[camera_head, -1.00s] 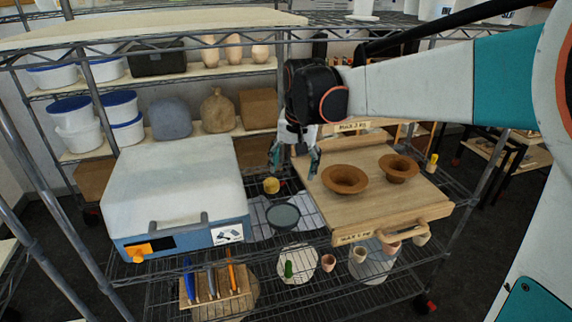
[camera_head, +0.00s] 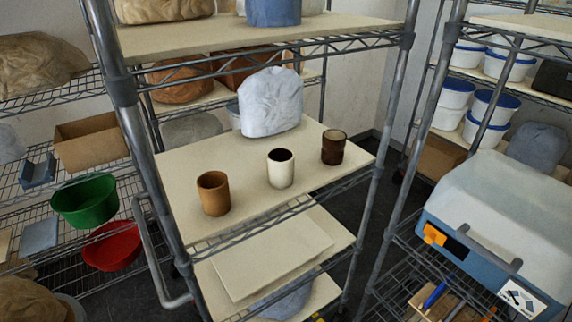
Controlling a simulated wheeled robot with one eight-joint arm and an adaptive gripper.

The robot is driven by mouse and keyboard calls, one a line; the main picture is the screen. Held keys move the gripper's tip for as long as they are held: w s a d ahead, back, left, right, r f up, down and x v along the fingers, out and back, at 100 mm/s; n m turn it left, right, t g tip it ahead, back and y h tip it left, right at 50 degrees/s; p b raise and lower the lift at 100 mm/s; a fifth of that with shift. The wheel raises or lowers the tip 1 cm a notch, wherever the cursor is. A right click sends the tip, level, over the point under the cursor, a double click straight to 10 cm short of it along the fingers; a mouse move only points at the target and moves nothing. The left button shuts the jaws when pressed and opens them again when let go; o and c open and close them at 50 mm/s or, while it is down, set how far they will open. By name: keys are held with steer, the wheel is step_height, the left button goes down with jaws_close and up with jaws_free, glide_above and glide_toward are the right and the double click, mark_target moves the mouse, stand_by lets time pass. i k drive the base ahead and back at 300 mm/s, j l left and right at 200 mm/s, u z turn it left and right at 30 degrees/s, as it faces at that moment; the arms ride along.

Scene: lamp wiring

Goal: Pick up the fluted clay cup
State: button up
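Three cups stand upright in a spaced row on the cream shelf board (camera_head: 245,150) of a metal rack, in the head view. The left one is an orange-brown cup (camera_head: 213,196), the middle one a white cup with a dark inside (camera_head: 281,170), and the right one a dark brown cup (camera_head: 333,150). Fluting is too small to make out clearly on any of them, so I cannot tell which is the fluted clay cup. All three stand apart, with nothing in front of them. My gripper is not in view.
A pale wrapped block (camera_head: 270,102) stands behind the cups. Metal posts (camera_head: 381,140) and an upper shelf (camera_head: 262,33) frame the opening. Green (camera_head: 86,200) and red (camera_head: 113,246) bowls are at left. A blue-and-white machine (camera_head: 500,215) is at right.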

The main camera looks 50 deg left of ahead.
mark_target(281, 169)
steer(key=u, duration=0.45)
steer(key=i+l+u, duration=0.1)
steer(key=u, duration=0.4)
steer(key=l+u, duration=0.1)
steer(key=u, duration=0.35)
steer(key=i+l+u, duration=0.1)
steer(key=u, duration=0.35)
steer(key=l+u, duration=0.15)
steer(key=u, duration=0.35)
